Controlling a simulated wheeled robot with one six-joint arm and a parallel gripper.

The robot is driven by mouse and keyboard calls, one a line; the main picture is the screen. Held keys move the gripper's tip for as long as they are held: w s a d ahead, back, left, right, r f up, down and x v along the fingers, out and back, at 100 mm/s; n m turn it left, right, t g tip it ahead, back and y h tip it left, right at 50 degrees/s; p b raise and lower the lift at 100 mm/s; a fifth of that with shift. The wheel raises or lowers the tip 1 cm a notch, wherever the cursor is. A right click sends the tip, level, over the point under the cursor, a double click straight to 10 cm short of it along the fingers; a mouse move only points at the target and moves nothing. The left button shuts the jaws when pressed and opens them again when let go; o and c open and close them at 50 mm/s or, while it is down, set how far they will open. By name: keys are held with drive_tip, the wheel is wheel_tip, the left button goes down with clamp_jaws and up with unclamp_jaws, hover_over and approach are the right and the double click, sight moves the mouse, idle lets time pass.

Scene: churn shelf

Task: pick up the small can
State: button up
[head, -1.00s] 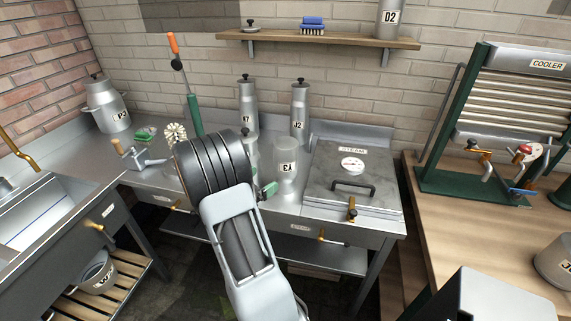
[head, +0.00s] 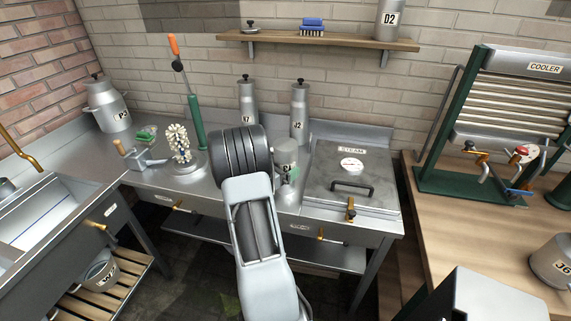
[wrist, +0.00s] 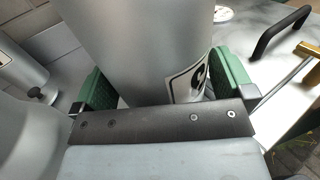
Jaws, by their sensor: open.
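A grey can (head: 286,150) stands on the steel counter in front of the tall J2 can. It is shorter than the cans behind it, and my arm and gripper partly hide it. My gripper (head: 289,177) is at this can, low on its front. In the wrist view the can's grey side (wrist: 135,40) fills the space between the two green finger pads of my gripper (wrist: 160,88). A partly visible label is near the right pad. The jaws are open around the can; whether a pad touches it I cannot tell.
Tall J2 (head: 299,112) and K7 (head: 247,102) cans stand close behind. The steam box (head: 325,165) with a black handle is to the right. A shelf (head: 330,40) hangs above.

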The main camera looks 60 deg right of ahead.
drive_tip(key=shift+c, duration=0.5)
drive_tip(key=c, duration=0.8)
drive_tip(key=shift+r, duration=0.1)
